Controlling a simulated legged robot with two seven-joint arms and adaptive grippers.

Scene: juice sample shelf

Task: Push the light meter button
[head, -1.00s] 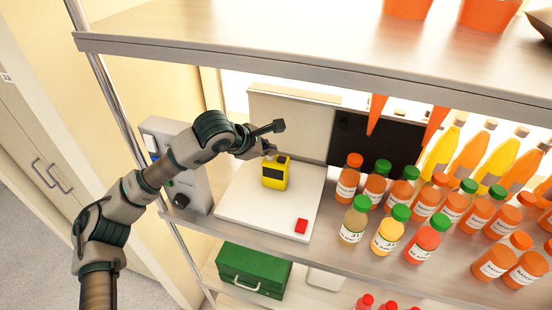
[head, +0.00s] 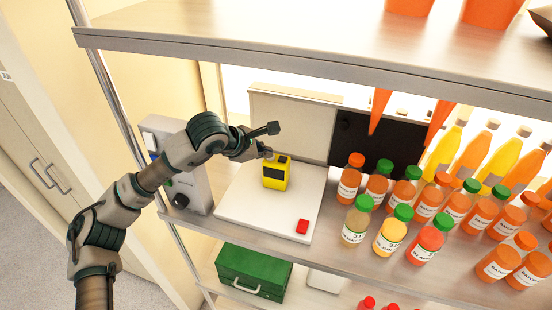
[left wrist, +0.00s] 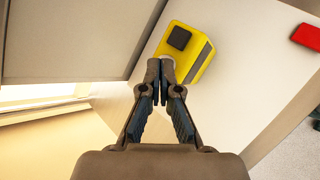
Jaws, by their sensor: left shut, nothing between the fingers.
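The light meter is a yellow box with a dark front panel (head: 274,176), upright on a white board (head: 252,214) on the shelf. In the left wrist view the yellow meter (left wrist: 199,58) has a black square button (left wrist: 179,38) on its face. My left gripper (head: 266,154) is beside the meter's top back left edge in the head view. In the left wrist view its fingertips (left wrist: 167,72) are together and empty, close to the meter's edge below the button. I cannot tell if they touch it. My right gripper is not in view.
A red block (head: 302,227) lies on the board's front right corner. Several juice bottles (head: 404,215) crowd the shelf to the right. A grey device (head: 188,190) stands at left. The upper shelf edge (head: 300,60) runs above my arm. A green case (head: 252,270) sits below.

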